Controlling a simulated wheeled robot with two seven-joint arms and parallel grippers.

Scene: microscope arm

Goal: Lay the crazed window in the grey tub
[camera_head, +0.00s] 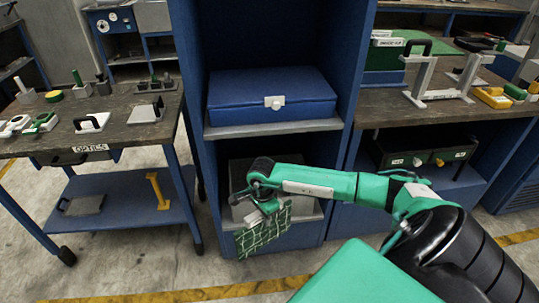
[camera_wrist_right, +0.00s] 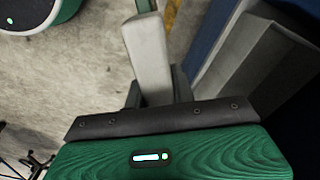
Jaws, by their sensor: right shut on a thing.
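The crazed window, a green pane with a pale crack pattern (camera_head: 263,232), hangs tilted below my right gripper (camera_head: 271,207) in the head view. My right gripper is shut on its upper part. The grey tub (camera_head: 238,176) stands on the low shelf of the blue cabinet, behind my right gripper and forearm, which hide much of it. The pane is outside the tub, in front of the shelf edge. In the right wrist view, the pane is hard to make out beyond the pale finger. My left gripper is in neither view.
A blue case (camera_head: 270,97) lies on the shelf above the tub. The cabinet's blue side walls (camera_head: 353,80) bound the opening. A bench marked OPTICS (camera_head: 130,100) stands at left, another bench (camera_head: 380,107) at right. Bare floor lies in front.

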